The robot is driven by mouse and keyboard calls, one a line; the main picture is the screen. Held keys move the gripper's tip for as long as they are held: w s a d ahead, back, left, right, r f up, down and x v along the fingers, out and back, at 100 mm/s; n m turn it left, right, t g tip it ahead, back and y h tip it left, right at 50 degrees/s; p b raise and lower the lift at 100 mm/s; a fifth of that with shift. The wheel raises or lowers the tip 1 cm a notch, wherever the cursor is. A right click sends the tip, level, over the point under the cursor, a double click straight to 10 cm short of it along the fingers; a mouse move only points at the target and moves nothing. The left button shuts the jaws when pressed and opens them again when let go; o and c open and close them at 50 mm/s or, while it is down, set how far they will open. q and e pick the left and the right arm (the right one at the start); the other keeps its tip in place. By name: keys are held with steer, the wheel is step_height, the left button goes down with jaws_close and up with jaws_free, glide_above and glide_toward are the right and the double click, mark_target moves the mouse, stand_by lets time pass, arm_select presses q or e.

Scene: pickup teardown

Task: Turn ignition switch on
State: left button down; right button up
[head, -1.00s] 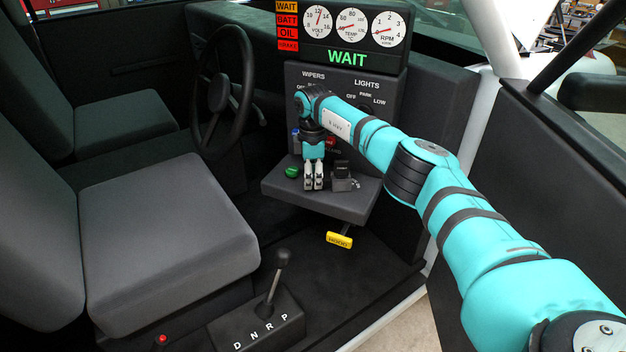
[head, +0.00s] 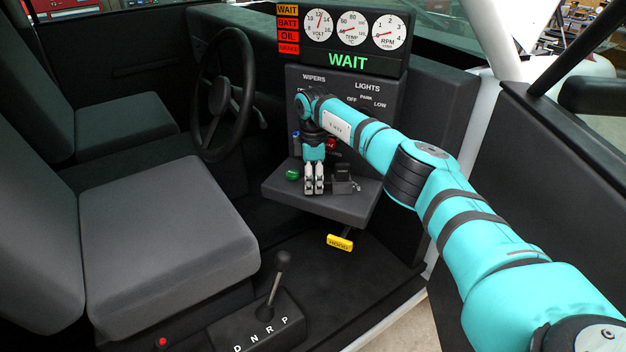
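My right gripper (head: 314,191) points down over the dark shelf (head: 322,209) below the dashboard panel. Its two pale fingers are close together, and whether a gap or a thing lies between them is too small to tell. A green knob (head: 293,175) is just left of the fingers, and a small black block-shaped part (head: 343,179) is just right of them. No part is clearly marked as the ignition switch. My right arm and hand hide part of the panel. The display (head: 348,62) reads WAIT in green. My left gripper is not in view.
Dashboard gauges (head: 354,30) and warning lamps (head: 288,30) are above the panel. A red knob (head: 331,145) is behind the hand. A yellow HOOD handle (head: 340,242) hangs under the shelf. The steering wheel (head: 247,100), seat (head: 165,225) and gear lever (head: 277,275) are to the left.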

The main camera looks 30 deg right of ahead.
step_height(320, 180, up, 12)
stand_by(0.4)
stand_by(0.4)
